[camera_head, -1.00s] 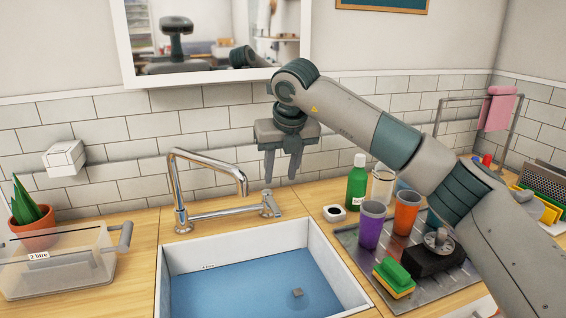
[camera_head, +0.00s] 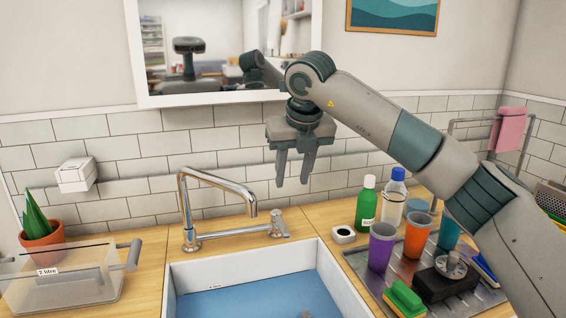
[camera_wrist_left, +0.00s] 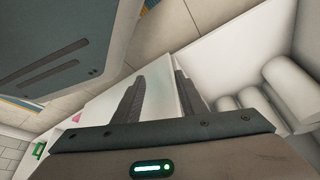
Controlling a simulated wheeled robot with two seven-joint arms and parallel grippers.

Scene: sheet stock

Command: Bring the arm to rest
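My right arm (camera_head: 430,140) reaches in from the right side of the head view, bent over the counter. Its gripper (camera_head: 293,180) hangs pointing down in front of the tiled wall, above and behind the sink. Its two fingers are apart with nothing between them, and it touches nothing that I can see. My left gripper is not in the head view. In the left wrist view its two dark fingers (camera_wrist_left: 158,88) stand apart, with a pale surface beyond and no object between them.
A tap (camera_head: 215,190) stands behind the sink (camera_head: 338,275). A clear bin (camera_head: 60,285) and potted plant (camera_head: 40,235) are at left. A green bottle (camera_head: 366,205), purple cup (camera_head: 381,250), orange cup (camera_head: 417,238) and sponge (camera_head: 404,298) are at right, below my arm.

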